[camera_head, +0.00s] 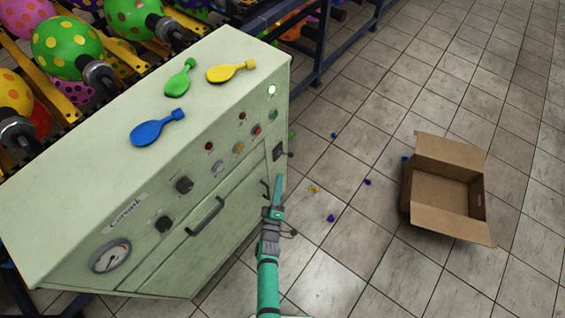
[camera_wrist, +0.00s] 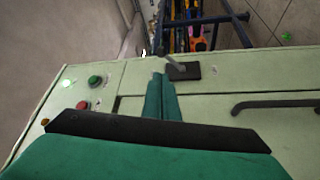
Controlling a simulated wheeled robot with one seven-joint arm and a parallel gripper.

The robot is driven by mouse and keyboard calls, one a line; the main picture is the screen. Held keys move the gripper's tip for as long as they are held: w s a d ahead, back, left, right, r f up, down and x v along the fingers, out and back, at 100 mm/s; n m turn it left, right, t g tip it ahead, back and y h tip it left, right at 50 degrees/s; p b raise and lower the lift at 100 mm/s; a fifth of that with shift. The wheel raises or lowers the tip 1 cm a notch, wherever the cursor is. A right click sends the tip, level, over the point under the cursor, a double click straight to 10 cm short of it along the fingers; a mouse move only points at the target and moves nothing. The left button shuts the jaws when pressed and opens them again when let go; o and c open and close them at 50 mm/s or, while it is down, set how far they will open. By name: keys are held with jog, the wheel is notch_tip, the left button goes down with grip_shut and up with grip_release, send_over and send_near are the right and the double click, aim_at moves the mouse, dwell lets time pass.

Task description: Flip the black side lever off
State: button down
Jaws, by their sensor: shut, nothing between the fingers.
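A door handle (camera_head: 205,216), knobs and buttons are on the cabinet front, with a lit lamp (camera_head: 271,91) near the corner. An open cardboard box (camera_head: 447,187) stands on the tiled floor at right.

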aim_at(285, 154)
jog(key=w+r, duration=0.1)
jog(key=w, duration=0.8)
jog(key=shift+w+d+r, duration=0.3)
jog(key=shift+d, duration=0.15)
jog(key=shift+d+f, duration=0.1)
jog(key=shift+d, duration=0.05)
